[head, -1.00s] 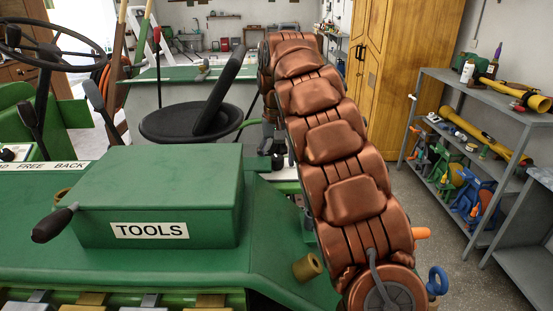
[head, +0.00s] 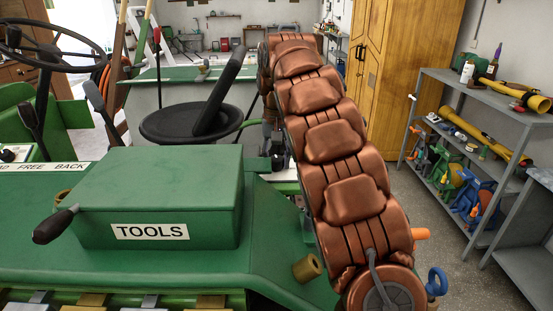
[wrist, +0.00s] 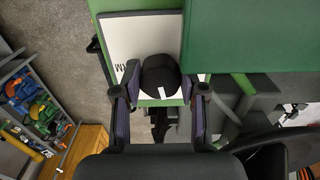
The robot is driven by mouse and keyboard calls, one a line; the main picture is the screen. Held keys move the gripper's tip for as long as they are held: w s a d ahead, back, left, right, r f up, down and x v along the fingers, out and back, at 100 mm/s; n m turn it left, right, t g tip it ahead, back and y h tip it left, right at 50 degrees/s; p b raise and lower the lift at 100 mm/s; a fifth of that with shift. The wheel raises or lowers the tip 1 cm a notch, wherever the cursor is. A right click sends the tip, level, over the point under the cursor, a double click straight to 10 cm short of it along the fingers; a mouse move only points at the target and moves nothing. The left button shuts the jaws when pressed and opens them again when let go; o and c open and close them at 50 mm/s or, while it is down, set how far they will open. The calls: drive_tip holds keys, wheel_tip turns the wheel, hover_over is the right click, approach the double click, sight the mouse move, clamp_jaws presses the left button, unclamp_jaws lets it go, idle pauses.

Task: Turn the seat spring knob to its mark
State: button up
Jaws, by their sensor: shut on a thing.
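The seat spring knob (wrist: 159,72) is round and black with a short white line on its lower side in the wrist view. It stands in front of a white plate (wrist: 120,40) whose dark letters are partly covered. My gripper (wrist: 161,92) has one finger on each side of the knob and is shut on it. I cannot make out the mark. In the head view my copper-coloured arm reaches away and hides the knob and gripper. The black seat (head: 190,125) is left of the arm.
A green box labelled TOOLS (head: 160,190) sits on the green bodywork, left of my arm. The steering wheel (head: 50,45) is farther left. Grey shelves (head: 475,150) and a yellow wooden cabinet (head: 410,70) stand to the right, with open floor before them.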

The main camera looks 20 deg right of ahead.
drive_tip(key=m+p, duration=0.1)
drive_tip(key=m, duration=0.2)
drive_tip(key=shift+a+r, duration=0.1)
drive_tip(key=m, duration=0.8)
drive_tip(key=shift+w+m, duration=0.1)
drive_tip(key=shift+m, duration=2.2)
drive_tip(key=o, duration=1.1)
drive_tip(key=shift+o, duration=0.2)
